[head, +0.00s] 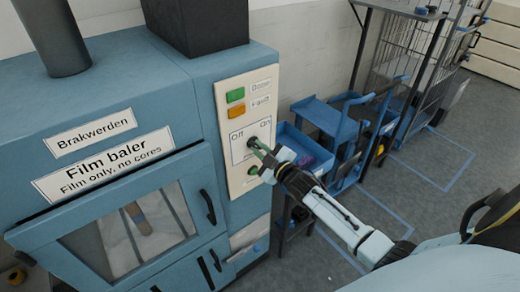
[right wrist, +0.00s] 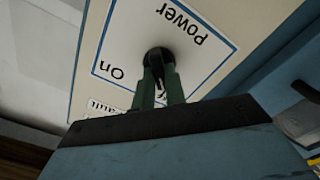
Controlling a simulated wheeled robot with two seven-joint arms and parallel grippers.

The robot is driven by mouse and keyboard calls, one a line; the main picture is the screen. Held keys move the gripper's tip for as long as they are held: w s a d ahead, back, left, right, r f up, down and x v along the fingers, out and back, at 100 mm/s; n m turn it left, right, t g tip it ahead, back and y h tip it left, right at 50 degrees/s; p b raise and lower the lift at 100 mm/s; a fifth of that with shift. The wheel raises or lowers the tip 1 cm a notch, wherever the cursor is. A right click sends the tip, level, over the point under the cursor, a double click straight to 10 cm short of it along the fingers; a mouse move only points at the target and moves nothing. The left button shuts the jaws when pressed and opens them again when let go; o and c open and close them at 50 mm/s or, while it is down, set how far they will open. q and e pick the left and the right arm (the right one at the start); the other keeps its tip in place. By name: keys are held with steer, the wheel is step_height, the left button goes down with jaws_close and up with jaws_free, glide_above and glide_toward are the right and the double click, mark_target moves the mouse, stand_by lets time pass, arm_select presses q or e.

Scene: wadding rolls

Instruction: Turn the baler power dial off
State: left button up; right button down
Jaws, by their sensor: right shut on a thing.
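The film baler (head: 100,120) is a blue machine with a pale control panel (head: 236,185) on its right part. The dark power dial (head: 252,141) sits in a framed field marked Off on the left and On on the right. My right gripper (head: 260,149) reaches in from the right and is shut on the dial. In the right wrist view the green fingers (right wrist: 160,90) stand on either side of the black dial (right wrist: 157,57), under an upside-down Power label. Its pointer is mostly hidden, so I cannot tell its exact setting. My left gripper is not in view.
A green button (head: 235,94) and an orange button (head: 236,111) sit above the dial, and another green one (head: 253,170) lies below it. The baler's windowed door has a black handle (head: 208,207). Blue carts (head: 330,118) and a wire cage (head: 405,50) stand behind on the right.

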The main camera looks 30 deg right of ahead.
stand_by(0.5)
steer(key=c, duration=1.4)
jaws_free()
steer(key=shift+c, duration=0.2)
steer(key=s+d, duration=0.1)
steer(key=s, duration=1.2)
steer(key=shift+s+b, duration=0.2)
steer(key=shift+b, duration=0.2)
steer(key=shift+f, duration=0.1)
